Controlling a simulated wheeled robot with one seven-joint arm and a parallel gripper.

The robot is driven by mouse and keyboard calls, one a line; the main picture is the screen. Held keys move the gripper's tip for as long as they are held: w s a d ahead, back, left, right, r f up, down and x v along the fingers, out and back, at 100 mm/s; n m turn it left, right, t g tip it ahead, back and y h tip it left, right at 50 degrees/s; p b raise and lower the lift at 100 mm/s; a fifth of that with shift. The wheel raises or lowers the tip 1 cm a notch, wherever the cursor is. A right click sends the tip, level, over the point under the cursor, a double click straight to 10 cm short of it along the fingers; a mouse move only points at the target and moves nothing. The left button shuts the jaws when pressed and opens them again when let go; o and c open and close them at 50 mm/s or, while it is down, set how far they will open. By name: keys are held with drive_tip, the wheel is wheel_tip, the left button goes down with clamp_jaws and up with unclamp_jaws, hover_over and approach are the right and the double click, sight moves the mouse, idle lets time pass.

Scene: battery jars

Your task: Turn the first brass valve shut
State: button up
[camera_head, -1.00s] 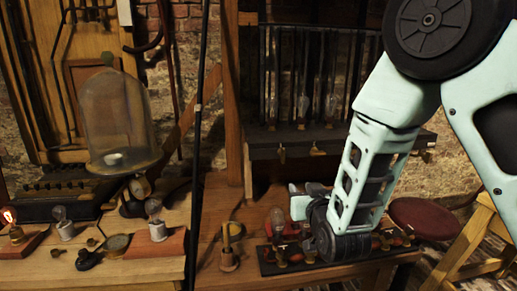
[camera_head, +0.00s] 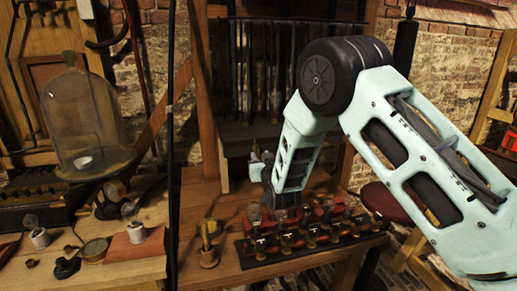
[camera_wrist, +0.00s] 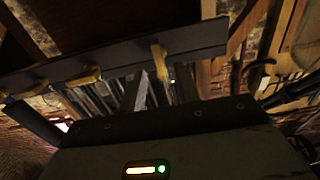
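Several brass valves sit along a dark rail (camera_wrist: 200,42) in the wrist view. The nearest to the middle is a brass valve (camera_wrist: 159,60) with its handle hanging down. Another brass valve (camera_wrist: 85,77) is to its left, and a further one lies near the left edge. Which one is the first I cannot tell. In the head view my gripper (camera_head: 259,166) is below the front of the dark shelf (camera_head: 250,138), beside the shelf's left part. No contact with a valve shows.
A dark board (camera_head: 310,246) with several jars and bulbs stands on the bench below my arm. A wooden peg stand (camera_head: 208,256) is left of it. A glass bell jar (camera_head: 85,115) stands at the left, and a thin dark pole (camera_head: 170,150) rises between.

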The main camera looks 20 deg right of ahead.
sight(258, 152)
drive_tip(key=shift+w+p, duration=0.35)
drive_tip(key=shift+w, duration=1.25)
clamp_jaws()
